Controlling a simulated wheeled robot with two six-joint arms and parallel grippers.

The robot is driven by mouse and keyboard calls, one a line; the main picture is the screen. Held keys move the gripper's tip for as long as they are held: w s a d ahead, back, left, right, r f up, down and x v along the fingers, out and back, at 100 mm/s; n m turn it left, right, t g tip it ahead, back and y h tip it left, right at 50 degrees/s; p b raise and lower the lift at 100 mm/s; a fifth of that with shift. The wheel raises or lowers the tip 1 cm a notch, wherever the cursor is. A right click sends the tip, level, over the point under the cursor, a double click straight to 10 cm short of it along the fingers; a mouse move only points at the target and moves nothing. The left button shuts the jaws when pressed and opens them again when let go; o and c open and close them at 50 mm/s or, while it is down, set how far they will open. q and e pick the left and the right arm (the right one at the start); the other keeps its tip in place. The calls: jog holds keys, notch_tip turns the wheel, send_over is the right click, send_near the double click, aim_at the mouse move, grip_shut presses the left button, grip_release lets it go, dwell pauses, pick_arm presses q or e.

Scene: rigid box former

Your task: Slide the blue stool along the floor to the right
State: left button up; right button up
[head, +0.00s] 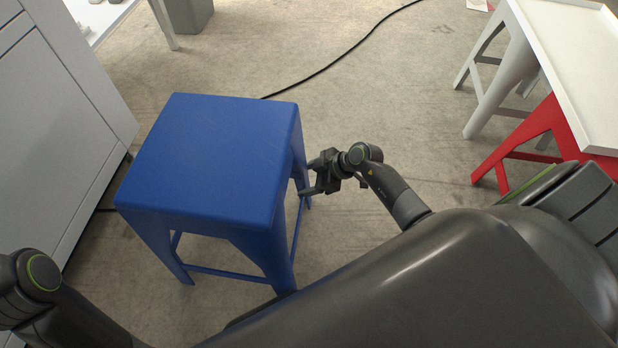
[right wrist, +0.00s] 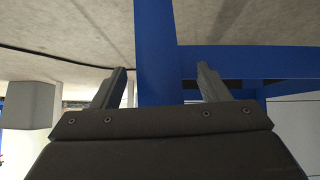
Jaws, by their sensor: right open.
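The blue stool (head: 215,155) stands upright on the floor, left of centre in the head view. My right gripper (head: 308,178) is open at the stool's right side, below seat height. In the right wrist view the fingers (right wrist: 162,72) lie to either side of a blue stool leg (right wrist: 154,45), with a blue crossbar (right wrist: 250,60) beside it. Gaps show between the fingers and the leg, though whether either finger touches it I cannot tell. My left gripper is out of view; only part of the left arm shows at the lower left.
A grey cabinet (head: 55,120) stands close on the stool's left. A black cable (head: 335,62) runs across the floor behind it. At the right are a white stool (head: 505,75), a red stool (head: 540,130) and a white-topped table (head: 580,60). Floor between blue and red stools is clear except for my arm.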

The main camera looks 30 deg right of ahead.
jog(key=shift+c, duration=0.2)
grip_shut()
dwell(0.3)
